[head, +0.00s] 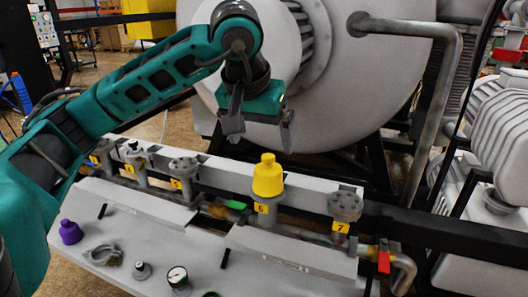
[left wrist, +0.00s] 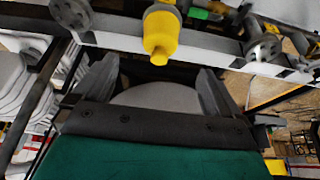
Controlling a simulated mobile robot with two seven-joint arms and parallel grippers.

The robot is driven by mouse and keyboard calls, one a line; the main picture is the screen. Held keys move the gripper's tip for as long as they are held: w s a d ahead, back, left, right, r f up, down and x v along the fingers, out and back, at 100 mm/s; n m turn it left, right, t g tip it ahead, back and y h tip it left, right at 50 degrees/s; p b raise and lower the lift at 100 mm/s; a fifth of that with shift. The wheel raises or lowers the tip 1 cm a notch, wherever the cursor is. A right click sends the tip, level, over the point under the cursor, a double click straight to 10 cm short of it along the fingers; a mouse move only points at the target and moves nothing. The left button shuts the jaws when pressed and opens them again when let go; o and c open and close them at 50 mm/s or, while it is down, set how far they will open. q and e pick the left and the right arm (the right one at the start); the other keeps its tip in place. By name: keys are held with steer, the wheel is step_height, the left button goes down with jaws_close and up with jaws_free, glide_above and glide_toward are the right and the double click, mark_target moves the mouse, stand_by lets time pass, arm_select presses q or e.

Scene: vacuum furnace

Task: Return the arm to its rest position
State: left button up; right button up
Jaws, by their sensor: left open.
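My left arm comes in from the left in the head view. Its gripper (head: 258,128) hangs above the manifold, in front of the large white furnace vessel (head: 330,60). The fingers are spread and nothing is between them. In the left wrist view, the open gripper (left wrist: 162,85) shows its two fingers apart with an empty gap. A yellow cap (head: 268,177) stands upright on the manifold post labelled 6, below the gripper and apart from it. The same cap (left wrist: 160,35) shows beyond the gap in the left wrist view. My right gripper is not in view.
The manifold rail (head: 310,195) carries several grey flanged posts, including the post labelled 7 (head: 345,208). A red valve handle (head: 384,262) is at its right end. On the white table (head: 125,235) are a purple cap (head: 71,232), a clamp (head: 102,254) and a gauge (head: 178,277).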

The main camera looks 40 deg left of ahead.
arm_select(q)
steer(key=shift+v, duration=1.05)
